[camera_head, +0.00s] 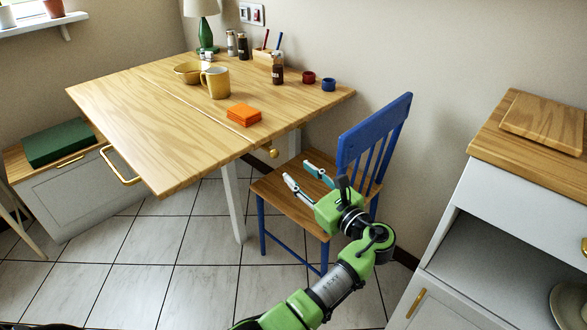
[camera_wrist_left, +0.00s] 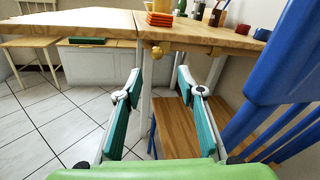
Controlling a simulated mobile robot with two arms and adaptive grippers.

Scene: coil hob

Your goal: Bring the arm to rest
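My left arm reaches up from the bottom of the head view, with a green and black wrist. My left gripper (camera_head: 298,172) is open, its two teal-padded fingers apart with nothing between them. In the head view it overlaps the wooden seat of the blue chair (camera_head: 374,134). In the left wrist view the open fingers (camera_wrist_left: 158,75) point toward the table edge, and the chair seat (camera_wrist_left: 178,128) shows between and beside them. I cannot tell the exact gap to the chair. My right gripper is in neither view.
The wooden table (camera_head: 150,110) holds a yellow mug (camera_head: 217,83), a bowl (camera_head: 188,72), orange coasters (camera_head: 243,114), jars and a lamp (camera_head: 205,25). A white cabinet (camera_head: 500,215) with a cutting board (camera_head: 543,120) stands right. Tiled floor (camera_head: 135,290) is clear at lower left.

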